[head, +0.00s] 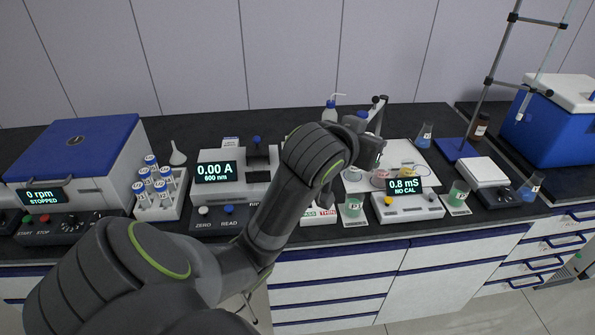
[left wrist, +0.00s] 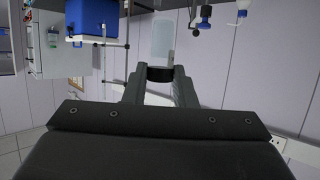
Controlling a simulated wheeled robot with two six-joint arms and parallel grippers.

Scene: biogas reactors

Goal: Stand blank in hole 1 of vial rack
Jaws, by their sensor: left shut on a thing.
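My left gripper (left wrist: 160,76) is shut on a pale translucent vial (left wrist: 162,42) by its dark cap or band, in the left wrist view. That view is upside down, so the vial's body hangs below the fingers. In the head view my left arm reaches across the bench, and its wrist hides the fingers and the vial. A white rack (head: 146,213) with several blue-capped tubes stands left of the photometer. I cannot tell whether it is the vial rack. A white block with red and green lettering (head: 322,214) is partly hidden by my arm. My right gripper is not in view.
A photometer (head: 217,172) reading 0.00 A stands behind my arm. A centrifuge (head: 80,150) is at the left. A blue cool box (head: 550,125) stands far right.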

